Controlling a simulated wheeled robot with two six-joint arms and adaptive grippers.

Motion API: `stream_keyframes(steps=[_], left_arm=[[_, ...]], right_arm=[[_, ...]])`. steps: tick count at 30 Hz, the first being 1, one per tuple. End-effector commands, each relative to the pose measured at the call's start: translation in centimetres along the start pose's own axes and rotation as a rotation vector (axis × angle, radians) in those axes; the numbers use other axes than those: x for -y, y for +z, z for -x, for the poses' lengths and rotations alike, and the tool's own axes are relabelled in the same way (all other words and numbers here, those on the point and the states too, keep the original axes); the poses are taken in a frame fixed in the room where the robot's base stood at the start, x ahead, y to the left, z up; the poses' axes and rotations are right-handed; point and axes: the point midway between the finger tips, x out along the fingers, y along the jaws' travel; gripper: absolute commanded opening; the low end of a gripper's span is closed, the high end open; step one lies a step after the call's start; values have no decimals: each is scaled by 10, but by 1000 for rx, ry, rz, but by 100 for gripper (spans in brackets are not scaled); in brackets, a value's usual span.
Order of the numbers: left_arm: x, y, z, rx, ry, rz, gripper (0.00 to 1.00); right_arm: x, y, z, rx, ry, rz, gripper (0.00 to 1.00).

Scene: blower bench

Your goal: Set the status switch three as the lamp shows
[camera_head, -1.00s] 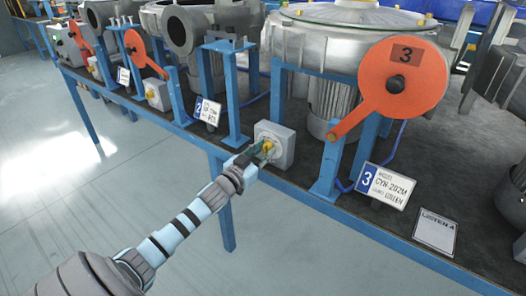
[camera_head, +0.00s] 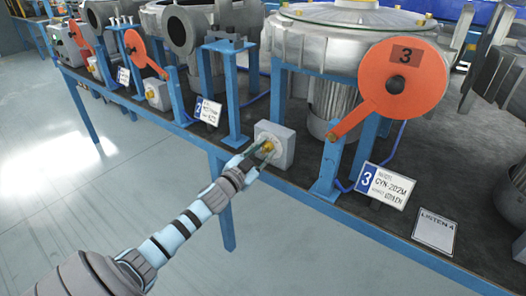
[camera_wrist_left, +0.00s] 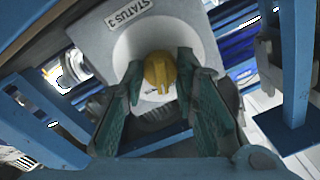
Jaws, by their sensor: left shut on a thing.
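The status switch is a light grey box on the bench's front edge, labelled "STATUS 3" in the left wrist view. Its box (camera_head: 284,146) carries a yellow knob (camera_head: 268,147), also seen in the left wrist view (camera_wrist_left: 160,70) on a round pale plate. My left gripper (camera_head: 260,155) reaches the switch from the front left. Its two green-padded fingers (camera_wrist_left: 162,88) are shut on the knob, one on each side. Part of the knob is hidden by the fingers. I cannot make out a lit lamp. My right gripper is not in view.
A red-orange disc (camera_head: 418,68) marked 3, with an arm, stands right of the switch on a blue post. The floor (camera_head: 120,200) in front is free.

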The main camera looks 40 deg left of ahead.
Motion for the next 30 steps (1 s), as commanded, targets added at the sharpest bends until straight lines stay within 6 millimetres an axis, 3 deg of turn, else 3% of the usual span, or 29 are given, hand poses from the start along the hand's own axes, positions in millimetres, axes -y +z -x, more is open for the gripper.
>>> stream_keyframes(steps=[15,30], left_arm=[[-1,1,0,-23,-2,-355,0],[-1,1,0,-27,-2,-428,0]], right_arm=[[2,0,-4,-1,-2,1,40],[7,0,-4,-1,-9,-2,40]])
